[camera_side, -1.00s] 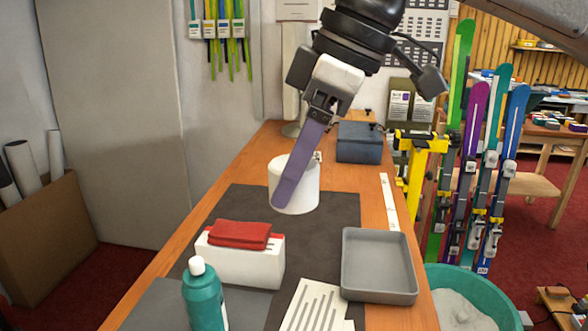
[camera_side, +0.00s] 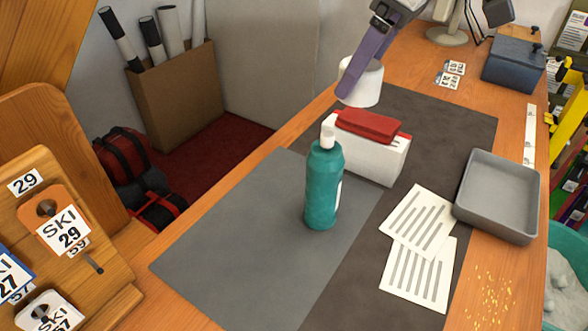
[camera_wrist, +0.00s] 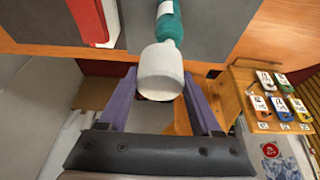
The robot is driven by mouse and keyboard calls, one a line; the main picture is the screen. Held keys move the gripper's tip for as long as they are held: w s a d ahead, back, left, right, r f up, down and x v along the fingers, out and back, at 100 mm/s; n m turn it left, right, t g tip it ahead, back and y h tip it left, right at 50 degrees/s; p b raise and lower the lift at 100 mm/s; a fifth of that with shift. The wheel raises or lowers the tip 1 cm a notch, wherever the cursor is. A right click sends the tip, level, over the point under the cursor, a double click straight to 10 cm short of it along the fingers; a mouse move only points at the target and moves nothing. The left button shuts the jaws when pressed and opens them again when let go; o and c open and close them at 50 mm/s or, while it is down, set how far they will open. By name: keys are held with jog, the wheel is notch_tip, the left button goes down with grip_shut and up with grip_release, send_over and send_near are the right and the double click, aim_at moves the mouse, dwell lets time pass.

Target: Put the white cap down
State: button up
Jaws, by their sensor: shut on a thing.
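The white cap (camera_side: 365,90) is a wide white cylinder. My gripper (camera_side: 352,84) is shut on it, reaching down from above at a slant; one purple finger crosses its near side. In the wrist view the white cap (camera_wrist: 160,72) sits between the two purple fingers of my gripper (camera_wrist: 159,82). It is just behind the white box with red cloth, near the dark mat's (camera_side: 440,113) far left edge. I cannot tell whether its underside touches the bench. The far finger is hidden in the side view.
A teal bottle (camera_side: 322,190) stands in front of the white box (camera_side: 372,158) with folded red cloth (camera_side: 368,125). Printed sheets (camera_side: 418,275) and a grey tray (camera_side: 497,195) lie to the right. The grey mat (camera_side: 240,240) in front is largely clear.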

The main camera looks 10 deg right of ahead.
jog(key=w+a+f, duration=0.2)
jog(key=w+f, duration=0.2)
jog(key=f, duration=0.2)
jog(key=w+a+f, duration=0.2)
jog(key=w+f, duration=0.3)
jog(key=f, duration=0.2)
jog(key=w+a+f, duration=0.2)
jog(key=w+f, duration=0.2)
jog(key=f, duration=0.3)
jog(key=shift+w+f, duration=0.25)
jog(key=shift+w, duration=0.1)
jog(key=shift+f, duration=2.4)
jog(key=shift+f, duration=0.1)
jog(key=o, duration=1.3)
jog(key=v, duration=1.2)
